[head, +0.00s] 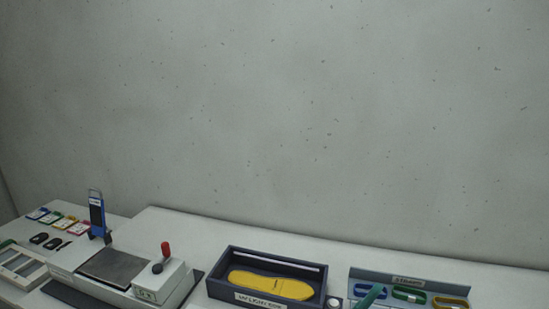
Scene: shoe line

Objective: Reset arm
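No gripper can be made out in the head view, so its state is hidden. On the white table along the bottom, a yellow shoe sole (271,284) lies flat inside a dark open-topped box (222,267) with a white label on its front. To its right a grey-blue rack (384,276) with a label holds blue, green and yellow loops. A teal object (370,297) rises at the bottom edge in front of the rack; it is cut off and I cannot tell what it is.
A white machine (146,294) with a metal plate and a red-knobbed lever stands left of the box. A blue upright device (98,215), coloured cards (58,222) and small black items (45,241) are farther left. A speckled grey wall (280,120) closes the back.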

